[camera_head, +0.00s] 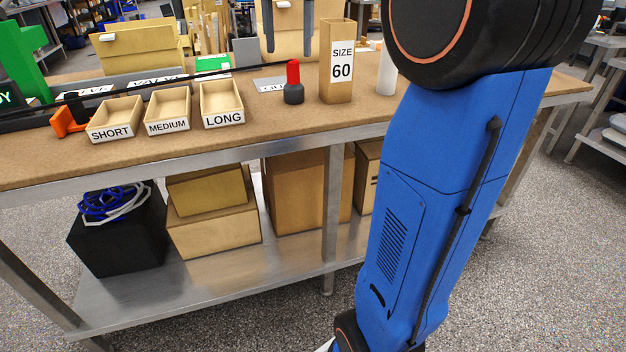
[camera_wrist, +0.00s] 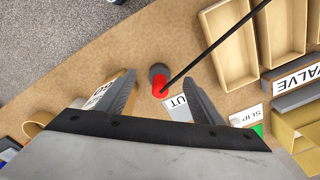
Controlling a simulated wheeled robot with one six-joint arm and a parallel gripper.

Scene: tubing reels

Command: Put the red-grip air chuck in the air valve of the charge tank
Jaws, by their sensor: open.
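The red-grip air chuck (camera_head: 293,72) stands upright on the brown bench top, its red grip above a dark round base. It also shows in the wrist view (camera_wrist: 158,82), seen from above, with a thin black line running from it to the upper right. My gripper (camera_wrist: 158,76) is open and empty. Its two grey fingers lie to either side of the chuck in the wrist view, and the grip appears between them. I see no touch between finger and grip. I cannot make out the charge tank or its air valve in either view.
A tall SIZE 60 box (camera_head: 337,85) and a white cylinder (camera_head: 386,75) stand right of the chuck. Trays marked SHORT (camera_head: 112,132), MEDIUM (camera_head: 167,124) and LONG (camera_head: 222,117) stand left. The thin black line crosses above them. The bench front near the chuck is clear.

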